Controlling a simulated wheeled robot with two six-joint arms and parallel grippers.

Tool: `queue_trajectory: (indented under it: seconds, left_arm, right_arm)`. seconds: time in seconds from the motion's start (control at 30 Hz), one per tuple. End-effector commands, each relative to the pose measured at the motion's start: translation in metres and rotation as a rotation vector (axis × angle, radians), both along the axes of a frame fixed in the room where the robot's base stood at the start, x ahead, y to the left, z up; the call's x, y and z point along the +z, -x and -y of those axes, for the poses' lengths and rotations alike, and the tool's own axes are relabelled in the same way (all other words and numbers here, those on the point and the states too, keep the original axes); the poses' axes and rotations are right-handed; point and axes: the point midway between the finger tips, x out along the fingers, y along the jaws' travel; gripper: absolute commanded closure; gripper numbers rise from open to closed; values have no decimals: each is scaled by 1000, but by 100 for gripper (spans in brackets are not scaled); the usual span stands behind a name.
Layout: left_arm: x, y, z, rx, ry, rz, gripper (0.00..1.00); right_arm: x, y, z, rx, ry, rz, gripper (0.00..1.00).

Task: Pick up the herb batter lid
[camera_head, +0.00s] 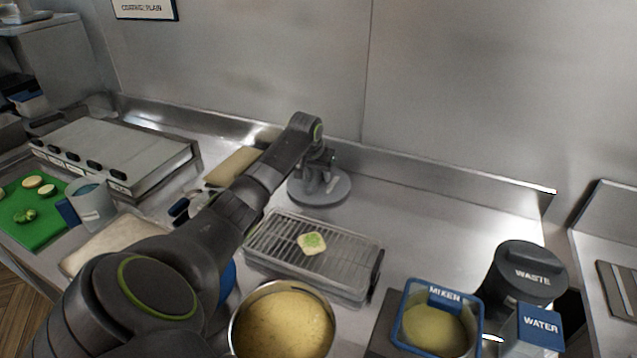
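A round grey lid-like disc (338,191) lies flat on the steel counter near the back wall. No label shows on it, so I cannot tell for sure that it is the herb batter lid. My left gripper (319,183) points down at the middle of the disc, and its fingers hide the centre. I cannot tell whether the fingers are open or shut around a knob there. My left arm crosses the view from the lower left. My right gripper is not in view.
A wire rack tray (270,255) holds a pale slice with green topping (312,243). In front stand a pot of yellow batter (283,322), a blue-rimmed mixer (442,295), a waste bin (527,268) and a water box (540,322). The counter right of the disc is clear.

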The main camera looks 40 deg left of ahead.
Motion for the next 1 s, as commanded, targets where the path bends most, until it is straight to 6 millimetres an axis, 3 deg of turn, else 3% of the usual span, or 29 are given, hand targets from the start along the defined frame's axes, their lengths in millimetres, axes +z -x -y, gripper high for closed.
queue_trajectory:
  seconds: [0.87,1.0]
  left_arm:
    - [-5,0,0,0,0,0,60]
    - [-5,0,0,0,0,-1,77]
  right_arm:
    - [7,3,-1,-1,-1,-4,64]
    - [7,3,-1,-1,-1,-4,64]
